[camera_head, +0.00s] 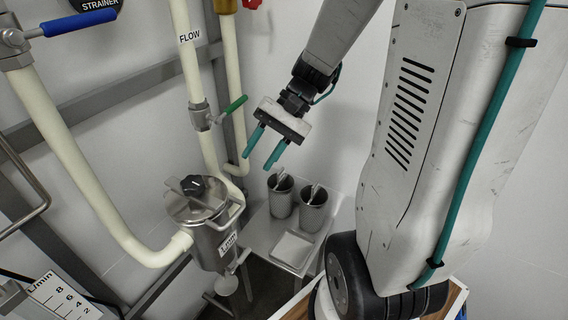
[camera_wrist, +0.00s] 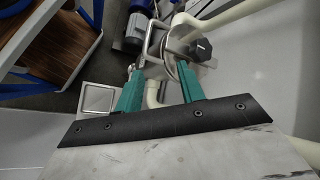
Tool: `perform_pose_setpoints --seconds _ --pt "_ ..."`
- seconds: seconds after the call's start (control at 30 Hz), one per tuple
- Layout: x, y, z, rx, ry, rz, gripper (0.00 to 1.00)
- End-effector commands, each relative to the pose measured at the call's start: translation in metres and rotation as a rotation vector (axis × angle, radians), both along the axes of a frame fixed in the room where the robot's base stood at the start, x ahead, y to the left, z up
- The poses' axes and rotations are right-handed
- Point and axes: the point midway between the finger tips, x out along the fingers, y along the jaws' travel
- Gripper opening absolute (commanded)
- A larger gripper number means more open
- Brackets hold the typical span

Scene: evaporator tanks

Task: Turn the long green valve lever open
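The green valve lever (camera_head: 233,107) is on a steel valve body (camera_head: 200,116) on the cream vertical pipe marked FLOW. It slants up and to the right, across the pipe's line. My gripper (camera_head: 259,161) is open and empty, with its two teal fingers apart and pointing down. It is right of and below the green lever in the head view, not touching it. In the wrist view, my gripper (camera_wrist: 160,67) shows both fingers spread with nothing held between them. The green lever on the FLOW pipe cannot be made out in the wrist view.
A steel strainer pot (camera_head: 212,238) with a black knob stands below the valve. Two steel cups (camera_head: 281,201) and a square tray (camera_head: 291,250) are on a small table (camera_head: 258,233). A blue lever (camera_head: 79,23) is at upper left.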

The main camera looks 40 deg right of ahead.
Motion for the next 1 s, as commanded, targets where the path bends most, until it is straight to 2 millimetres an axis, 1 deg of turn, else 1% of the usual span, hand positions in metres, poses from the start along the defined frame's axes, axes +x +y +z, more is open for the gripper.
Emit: perform_pose_setpoints --seconds 0.03,0.2,0.4,0.5,0.73,1.0 --pt "-0.009 0.005 0.004 -0.039 0.004 0.033 0.39" --pt "-0.036 0.012 0.01 -0.173 0.029 0.125 0.39" --pt "-0.063 0.014 0.019 -0.325 0.03 0.216 0.39" --pt "-0.073 0.015 0.023 -0.385 0.021 0.252 0.39" --pt "-0.085 0.014 0.028 -0.468 0.006 0.297 0.39" --pt "-0.087 0.013 0.028 -0.481 0.004 0.303 0.39"
